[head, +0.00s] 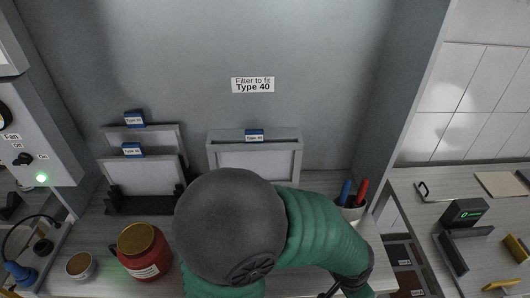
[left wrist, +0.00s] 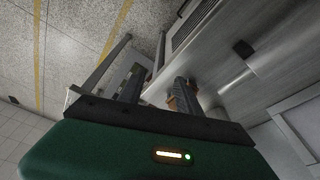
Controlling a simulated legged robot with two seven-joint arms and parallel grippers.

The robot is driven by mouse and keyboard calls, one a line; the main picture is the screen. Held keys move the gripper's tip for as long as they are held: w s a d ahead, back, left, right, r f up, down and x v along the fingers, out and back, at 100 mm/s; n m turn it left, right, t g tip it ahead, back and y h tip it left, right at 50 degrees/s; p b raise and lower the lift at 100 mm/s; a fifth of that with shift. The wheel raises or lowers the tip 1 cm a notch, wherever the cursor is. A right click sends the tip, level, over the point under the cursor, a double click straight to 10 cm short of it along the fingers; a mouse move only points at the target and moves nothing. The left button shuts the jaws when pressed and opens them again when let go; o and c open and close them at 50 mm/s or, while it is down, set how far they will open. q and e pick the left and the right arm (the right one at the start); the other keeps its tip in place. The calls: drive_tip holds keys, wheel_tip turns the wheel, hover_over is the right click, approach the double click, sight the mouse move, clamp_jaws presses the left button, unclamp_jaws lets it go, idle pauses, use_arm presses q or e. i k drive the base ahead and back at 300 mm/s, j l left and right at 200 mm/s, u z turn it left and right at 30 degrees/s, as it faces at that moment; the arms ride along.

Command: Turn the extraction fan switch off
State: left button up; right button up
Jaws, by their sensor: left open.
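The fan switch (head: 23,160) is a dark knob on a light grey panel (head: 50,135) at the left edge of the head view. "Fan", "Off" and "On" labels surround it. I cannot clearly tell which label the knob points to. A green lamp (head: 41,178) below it is lit. My left gripper (left wrist: 159,85) shows in the left wrist view with its two dark fingers apart and nothing held between them. The switch cannot be made out there. A green arm of mine with a dark round joint covers the lower middle of the head view, away from the switch. My right gripper is not seen.
A red jar (head: 146,258) and a small brown-topped tub (head: 80,265) stand on the bench below the panel. Framed filters (head: 143,175) stand behind. A pen cup (head: 351,211) is right of my arm. A blue-based cable device (head: 18,270) sits lower left.

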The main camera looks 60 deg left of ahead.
sight(24, 159)
drive_tip(key=u, duration=3.65)
